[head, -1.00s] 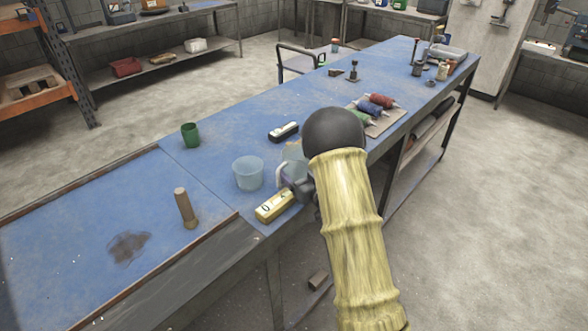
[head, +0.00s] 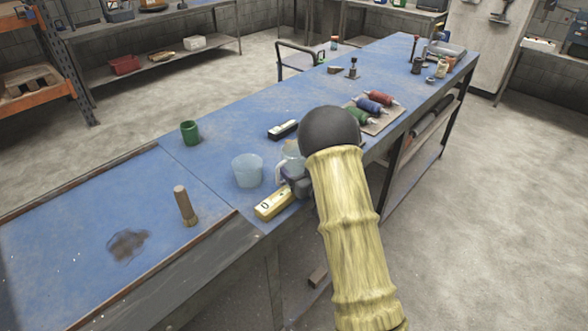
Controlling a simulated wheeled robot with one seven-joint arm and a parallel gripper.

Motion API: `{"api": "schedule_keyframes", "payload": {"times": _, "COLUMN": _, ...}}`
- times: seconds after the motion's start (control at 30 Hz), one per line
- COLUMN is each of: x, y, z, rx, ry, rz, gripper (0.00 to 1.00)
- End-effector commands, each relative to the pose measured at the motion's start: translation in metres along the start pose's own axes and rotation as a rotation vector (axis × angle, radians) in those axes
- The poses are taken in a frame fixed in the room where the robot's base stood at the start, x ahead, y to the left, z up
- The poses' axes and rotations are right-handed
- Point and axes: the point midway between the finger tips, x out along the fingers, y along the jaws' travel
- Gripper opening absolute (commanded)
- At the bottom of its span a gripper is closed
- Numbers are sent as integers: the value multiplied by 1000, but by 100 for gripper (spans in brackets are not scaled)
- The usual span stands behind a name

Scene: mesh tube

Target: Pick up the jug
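A pale translucent vessel, which looks like the jug (head: 291,150), stands on the blue bench. Most of it is hidden behind my arm and gripper. My gripper (head: 293,178) is small and dark in this view, right at the near side of the jug. It overlaps the jug in the picture; I cannot tell whether they touch. My arm hides much of the gripper, so its fingers cannot be made out as open or shut.
A translucent cup (head: 247,170) stands just left of the gripper. A yellow level-like tool (head: 273,203) lies close in front. A black-and-white block (head: 283,129), green mug (head: 189,132) and brush (head: 184,205) stand apart. Coloured bottles (head: 374,105) lie farther right.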

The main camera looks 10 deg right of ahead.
Motion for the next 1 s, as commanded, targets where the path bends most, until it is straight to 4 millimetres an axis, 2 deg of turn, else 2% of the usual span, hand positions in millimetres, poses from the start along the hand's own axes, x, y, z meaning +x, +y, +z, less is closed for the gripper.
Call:
{"api": "schedule_keyframes", "payload": {"times": 0.47, "x": 0, "y": 0, "z": -11, "rx": 0, "ry": 4, "rz": 0, "gripper": 37}}
{"api": "schedule_keyframes", "payload": {"times": 1.0, "x": 0, "y": -3, "z": -58, "rx": 0, "ry": 4, "rz": 0, "gripper": 37}}
